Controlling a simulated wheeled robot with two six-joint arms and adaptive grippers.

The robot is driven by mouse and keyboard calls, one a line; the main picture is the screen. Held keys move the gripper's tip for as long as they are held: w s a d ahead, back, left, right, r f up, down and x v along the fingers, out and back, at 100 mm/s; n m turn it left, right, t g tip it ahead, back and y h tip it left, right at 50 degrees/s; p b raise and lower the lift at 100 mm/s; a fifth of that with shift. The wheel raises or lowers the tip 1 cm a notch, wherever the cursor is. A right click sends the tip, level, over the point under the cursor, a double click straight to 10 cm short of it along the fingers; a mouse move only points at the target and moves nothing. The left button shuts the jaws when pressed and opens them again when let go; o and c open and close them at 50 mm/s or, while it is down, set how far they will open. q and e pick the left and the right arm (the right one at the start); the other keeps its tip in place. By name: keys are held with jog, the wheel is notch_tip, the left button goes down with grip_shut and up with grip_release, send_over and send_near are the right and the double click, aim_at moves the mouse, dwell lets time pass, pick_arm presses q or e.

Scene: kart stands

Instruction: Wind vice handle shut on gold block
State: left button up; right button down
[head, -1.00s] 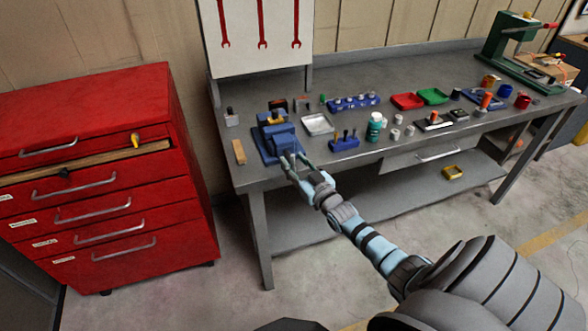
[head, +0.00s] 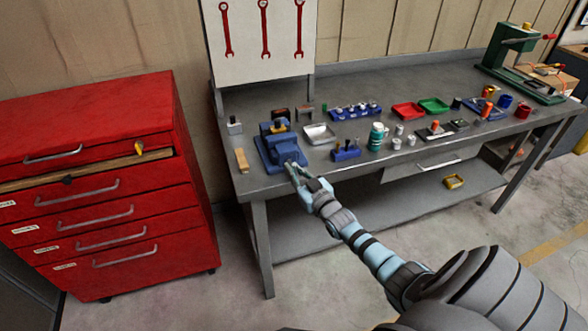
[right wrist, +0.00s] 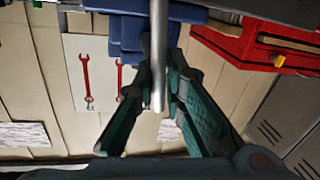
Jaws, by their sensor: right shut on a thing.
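The blue vice (head: 283,151) stands at the bench's front edge, left of the middle. A small gold block (head: 281,123) shows at its top, small and partly covered. My right gripper (head: 294,172) is at the front of the vice, just off the bench edge. In the right wrist view, the vice handle (right wrist: 158,65), a plain grey bar, runs between the two fingers of the right gripper (right wrist: 160,85), which is shut on it. The vice's blue body (right wrist: 128,32) is behind the bar. My left gripper is out of view.
A red drawer cabinet (head: 100,185) stands left of the grey bench (head: 345,173). A wooden block (head: 241,160), a metal tray (head: 319,133) and a blue tool holder (head: 346,151) lie near the vice. The floor in front is clear.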

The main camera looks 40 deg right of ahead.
jog(key=c, duration=2)
grip_release()
jog(key=shift+d+r, duration=0.1)
jog(key=shift+d, duration=0.05)
jog(key=shift+c, duration=0.2)
jog(key=o, duration=0.6)
jog(key=shift+s+d, duration=0.1)
jog(key=shift+d, duration=0.15)
jog(key=shift+c, duration=0.2)
jog(key=shift+a, duration=0.15)
jog(key=shift+a, duration=0.1)
jog(key=s+a, duration=0.1)
jog(key=s, duration=1.1)
jog(key=shift+a, duration=0.2)
jog(key=shift+w, duration=0.1)
